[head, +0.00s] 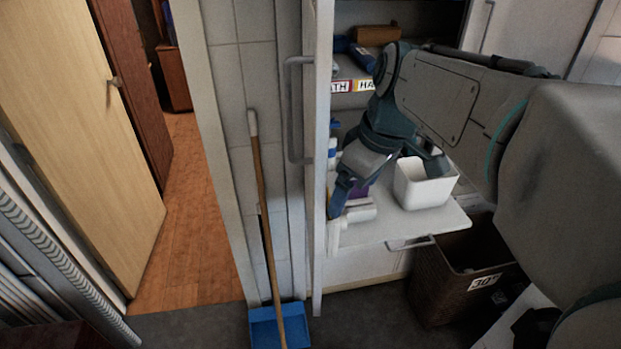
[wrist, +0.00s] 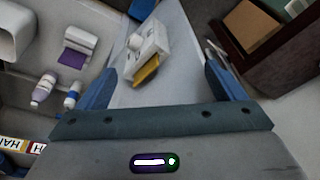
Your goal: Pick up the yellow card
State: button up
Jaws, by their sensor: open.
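The yellow card (wrist: 146,71) shows in the wrist view as a small slanted strip. It is at the lower edge of a white box-like fitting (wrist: 151,42) on a pale panel (wrist: 175,75). My gripper (wrist: 160,68) is open, with its blue fingers left and right of the card in the picture. I see no contact between fingers and card. In the head view my gripper (head: 338,207) points down beside the open cabinet door's edge. The card cannot be made out in that view.
A white bin (head: 425,188) stands on the pulled-out shelf (head: 405,227), right of my gripper. A white roll with purple (wrist: 80,47) and small bottles (wrist: 44,88) are nearby. The tall white door (head: 320,120) is close on the left. A brown basket (head: 450,285) stands below.

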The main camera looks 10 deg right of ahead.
jog(key=w+d+r+n+g+y+b, duration=0.1)
jog(key=w+d+r+n+y, duration=0.15)
jog(key=w+r+n, duration=0.4)
jog(key=n, duration=0.2)
send_over(329, 197)
jog(key=d, duration=0.3)
notch_tip(329, 197, down, 9)
jog(key=shift+s+p+x, duration=0.1)
jog(key=shift+p+x, duration=0.55)
jog(key=shift+x, duration=0.8)
jog(key=shift+s+p+x, duration=0.15)
jog(key=shift+p+x, duration=0.45)
jog(key=shift+x, duration=0.85)
jog(key=shift+s+a, duration=0.1)
jog(key=c, duration=1.3)
